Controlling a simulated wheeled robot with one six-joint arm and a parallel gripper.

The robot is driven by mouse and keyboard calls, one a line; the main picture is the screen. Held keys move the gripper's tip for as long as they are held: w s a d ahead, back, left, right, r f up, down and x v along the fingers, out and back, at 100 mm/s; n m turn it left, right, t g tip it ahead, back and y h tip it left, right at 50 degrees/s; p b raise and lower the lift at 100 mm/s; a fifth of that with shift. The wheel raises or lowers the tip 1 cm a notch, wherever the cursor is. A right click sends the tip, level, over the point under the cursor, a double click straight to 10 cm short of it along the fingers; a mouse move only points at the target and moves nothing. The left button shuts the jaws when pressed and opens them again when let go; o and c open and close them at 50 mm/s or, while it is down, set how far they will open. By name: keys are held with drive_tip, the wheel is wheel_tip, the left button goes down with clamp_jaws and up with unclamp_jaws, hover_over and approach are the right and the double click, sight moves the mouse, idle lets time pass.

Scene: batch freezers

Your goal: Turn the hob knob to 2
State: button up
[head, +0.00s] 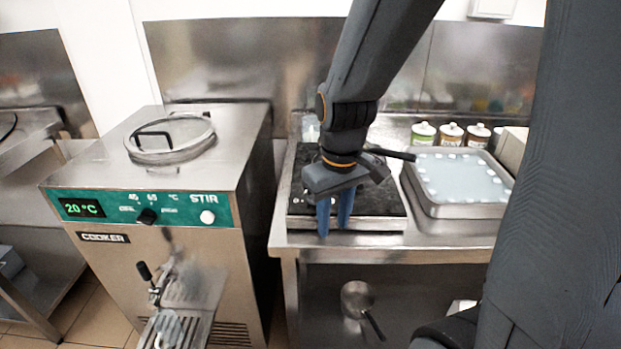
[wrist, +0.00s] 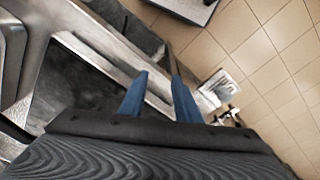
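The hob (head: 385,201) is a low unit with a dark top and a steel front, standing on the steel table. Its knob cannot be made out in either view; my gripper covers part of the hob's front. My gripper (head: 334,230) points down at the hob's front edge in the head view, its two blue fingers a little apart. In the wrist view the fingers of my gripper (wrist: 158,76) are also apart, with nothing seen between them. I cannot tell whether they touch the hob.
A steel cooker (head: 150,205) with a green panel reading 20 °C stands left of the table. A tray (head: 462,211) with pale contents sits right of the hob, with several jars (head: 451,135) behind. A saucepan (head: 357,298) is on the shelf below.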

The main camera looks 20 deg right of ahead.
drive_tip(key=w+r+n, duration=0.2)
drive_tip(key=w+n, duration=0.1)
drive_tip(key=w, duration=0.1)
drive_tip(key=w+r+n, duration=0.2)
drive_tip(key=w+n, duration=0.2)
drive_tip(key=w, duration=0.1)
drive_tip(key=w+r+n+g+b, duration=0.1)
drive_tip(key=w+r+n, duration=0.2)
drive_tip(key=w+n, duration=0.1)
drive_tip(key=shift+w+r, duration=0.1)
drive_tip(key=shift+w, duration=0.05)
drive_tip(key=shift+f+p, duration=0.8)
drive_tip(key=shift+f, duration=3)
clamp_jaws()
